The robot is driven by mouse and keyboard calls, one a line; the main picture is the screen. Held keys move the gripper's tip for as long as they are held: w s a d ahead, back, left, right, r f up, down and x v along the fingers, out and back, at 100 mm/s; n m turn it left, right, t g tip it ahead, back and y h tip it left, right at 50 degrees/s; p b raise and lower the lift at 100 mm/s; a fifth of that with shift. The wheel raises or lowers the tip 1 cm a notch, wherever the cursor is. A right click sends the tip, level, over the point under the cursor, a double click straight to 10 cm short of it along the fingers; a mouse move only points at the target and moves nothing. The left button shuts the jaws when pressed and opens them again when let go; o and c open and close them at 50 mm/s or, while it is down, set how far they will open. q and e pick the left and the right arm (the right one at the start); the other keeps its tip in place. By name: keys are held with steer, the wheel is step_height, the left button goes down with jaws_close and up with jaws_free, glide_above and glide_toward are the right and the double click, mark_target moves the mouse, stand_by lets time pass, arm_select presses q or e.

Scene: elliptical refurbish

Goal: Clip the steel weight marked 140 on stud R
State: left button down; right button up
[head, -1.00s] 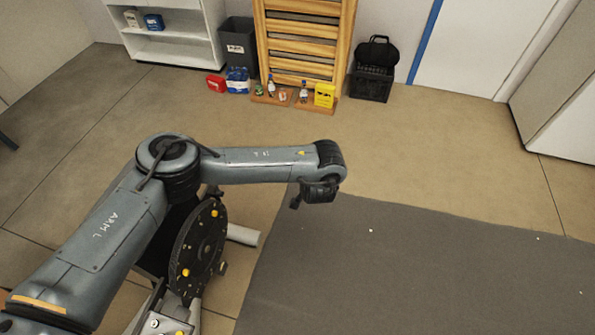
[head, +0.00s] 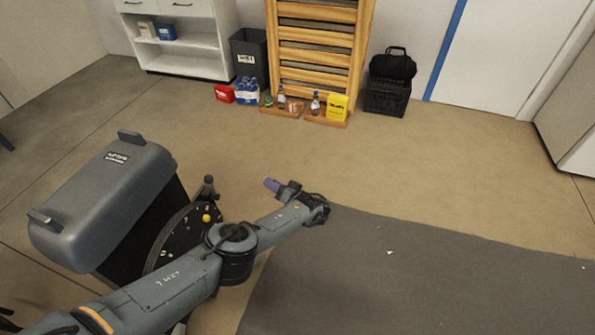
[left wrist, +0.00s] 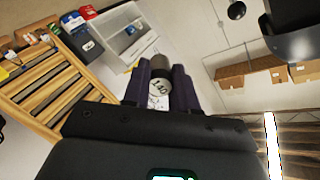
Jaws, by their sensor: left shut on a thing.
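My left gripper (head: 276,186) is to the right of the elliptical, with its purple fingertips pointing left, toward the machine. In the head view I cannot make out the weight. The elliptical has a grey housing (head: 105,195) and a dark disc (head: 175,240) with yellow dots. My arm hides the disc's lower right part. I cannot tell which part is stud R. My right gripper is out of view.
A dark post with a knob (head: 208,187) stands between the disc and my gripper. A dark grey mat (head: 420,270) covers the floor at the right. Wooden wall bars (head: 318,60), a bin (head: 248,58) and a black crate (head: 387,97) stand at the back. The middle floor is clear.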

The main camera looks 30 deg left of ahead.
arm_select(q)
steer(key=s+a+f+n+g+y+b, duration=0.15)
steer(key=s+f+g+b, duration=0.35)
steer(key=s+f, duration=0.5)
steer(key=s+a+f+n+g+b, duration=0.25)
steer(key=s+f+b, duration=0.5)
steer(key=f, duration=0.55)
steer(key=shift+n+h, duration=0.25)
steer(key=shift+n, duration=0.15)
steer(key=x, duration=0.5)
steer(key=shift+s+d, duration=0.2)
steer(key=shift+s, duration=0.2)
steer(key=shift+s+a, duration=0.1)
steer(key=shift+a, duration=0.2)
steer(key=shift+a, duration=0.25)
steer(key=shift+s, duration=0.1)
